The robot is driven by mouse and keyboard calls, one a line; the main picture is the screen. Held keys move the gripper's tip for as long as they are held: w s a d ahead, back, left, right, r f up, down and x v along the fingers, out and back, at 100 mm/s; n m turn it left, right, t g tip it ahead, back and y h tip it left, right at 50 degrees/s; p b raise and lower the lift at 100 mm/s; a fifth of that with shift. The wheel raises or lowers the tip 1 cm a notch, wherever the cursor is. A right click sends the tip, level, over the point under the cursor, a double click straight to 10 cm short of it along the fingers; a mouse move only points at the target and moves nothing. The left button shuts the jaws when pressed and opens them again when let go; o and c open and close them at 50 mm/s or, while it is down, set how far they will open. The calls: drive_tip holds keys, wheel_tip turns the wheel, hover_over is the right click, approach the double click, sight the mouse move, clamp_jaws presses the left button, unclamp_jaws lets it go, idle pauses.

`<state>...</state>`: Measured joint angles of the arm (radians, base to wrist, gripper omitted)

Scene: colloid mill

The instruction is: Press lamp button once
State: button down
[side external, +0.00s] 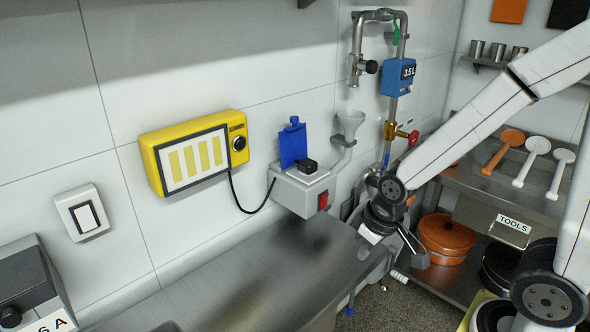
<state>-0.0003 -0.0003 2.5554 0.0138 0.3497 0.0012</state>
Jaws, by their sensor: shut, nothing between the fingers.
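A yellow wall box (195,151) has a pale panel with several yellow bars and a round black button or knob (239,143) at its right. A white rocker switch (83,212) is on the wall to its left. I cannot tell for sure which of these is the lamp button. My gripper (410,248) points down by the right end of the metal table, well to the right of both and touching neither. It is shut and empty; its fingertips are small and hard to make out.
A grey box with a red switch (322,201) stands out from the wall, with a blue clipboard (293,145) above it. Pipework with a blue meter (401,76) is behind my arm. The metal table (250,272) is mostly clear. A grey machine (28,285) is at lower left.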

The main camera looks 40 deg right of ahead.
sight(240, 144)
drive_tip(key=w+a+r+m+t+y, duration=0.2)
drive_tip(key=w+r+m, duration=0.3)
drive_tip(key=w+r, duration=0.3)
drive_tip(key=w+a+r+m+t+y, duration=0.1)
drive_tip(key=w+a+r+m+t, duration=0.3)
drive_tip(key=w+r, duration=0.4)
drive_tip(key=shift+a+m+y, duration=0.3)
drive_tip(key=shift+m+y, duration=0.1)
drive_tip(key=shift+m, duration=0.5)
drive_tip(key=shift+r, duration=0.1)
drive_tip(key=w, duration=0.8)
drive_tip(key=shift+w, duration=0.35)
drive_tip(key=shift+w, duration=0.85)
idle(2.4)
drive_tip(key=shift+s, duration=0.1)
idle(0.3)
drive_tip(key=shift+s, duration=0.75)
